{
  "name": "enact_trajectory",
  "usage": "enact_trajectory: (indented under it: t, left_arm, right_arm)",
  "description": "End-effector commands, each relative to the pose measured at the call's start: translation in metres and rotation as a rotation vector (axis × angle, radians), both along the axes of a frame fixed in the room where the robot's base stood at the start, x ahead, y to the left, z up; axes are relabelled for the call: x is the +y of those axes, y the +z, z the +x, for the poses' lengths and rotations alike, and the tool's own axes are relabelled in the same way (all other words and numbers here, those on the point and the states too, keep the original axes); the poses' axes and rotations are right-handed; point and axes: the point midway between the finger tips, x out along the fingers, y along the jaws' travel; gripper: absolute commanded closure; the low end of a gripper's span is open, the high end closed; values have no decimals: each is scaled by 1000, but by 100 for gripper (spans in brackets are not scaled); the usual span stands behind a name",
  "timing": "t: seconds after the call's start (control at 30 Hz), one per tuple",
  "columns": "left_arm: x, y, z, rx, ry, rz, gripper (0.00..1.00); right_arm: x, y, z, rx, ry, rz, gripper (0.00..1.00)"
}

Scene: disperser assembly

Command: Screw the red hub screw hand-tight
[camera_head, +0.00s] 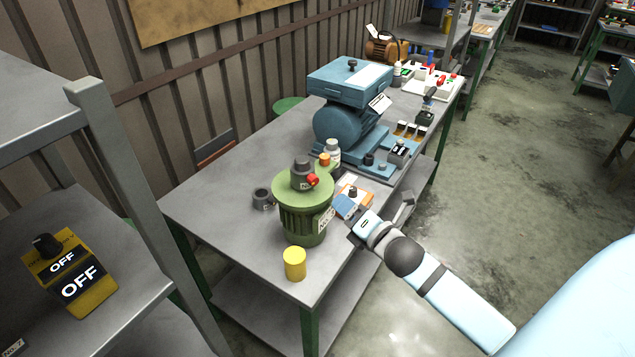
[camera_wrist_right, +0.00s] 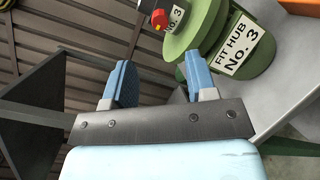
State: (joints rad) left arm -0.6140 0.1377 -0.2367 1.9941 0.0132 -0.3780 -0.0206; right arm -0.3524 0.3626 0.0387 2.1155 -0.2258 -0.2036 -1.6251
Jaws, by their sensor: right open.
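The red hub screw (camera_head: 313,180) sticks out sideways from the dark grey hub (camera_head: 301,170) on top of the green ribbed housing (camera_head: 303,215). In the right wrist view the red screw (camera_wrist_right: 158,19) shows at the top edge, with the hub (camera_wrist_right: 176,14) partly cut off. How deep the screw sits cannot be told. My right gripper (camera_head: 346,212) is beside the housing, to the right of and lower than the screw. In the wrist view its blue fingers (camera_wrist_right: 157,75) are apart with nothing between them. My left gripper is not in view.
A yellow cylinder (camera_head: 294,264) stands in front of the housing, and a dark ring (camera_head: 263,198) lies left of it. An orange-edged block with a knob (camera_head: 354,194) is close to the right gripper. A blue machine (camera_head: 345,120) stands behind. The table's left part (camera_head: 215,190) is clear.

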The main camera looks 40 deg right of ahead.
Motion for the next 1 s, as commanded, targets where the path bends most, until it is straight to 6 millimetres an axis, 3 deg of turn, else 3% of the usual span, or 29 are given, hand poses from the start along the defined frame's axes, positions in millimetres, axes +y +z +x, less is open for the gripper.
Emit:
enact_trajectory:
  t: [0.3, 0.5, 0.93, 1.0]
  left_arm:
    - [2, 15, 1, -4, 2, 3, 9]
    - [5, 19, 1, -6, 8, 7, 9]
    - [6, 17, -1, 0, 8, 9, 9]
    - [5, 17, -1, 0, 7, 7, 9]
  right_arm:
    - [3, 3, 68, -2, -1, 1, 48]
    - [4, 1, 95, 0, -1, 2, 48]
    - [5, 0, 105, 2, -1, 1, 48]
    - [5, 0, 105, 2, -1, 1, 62]
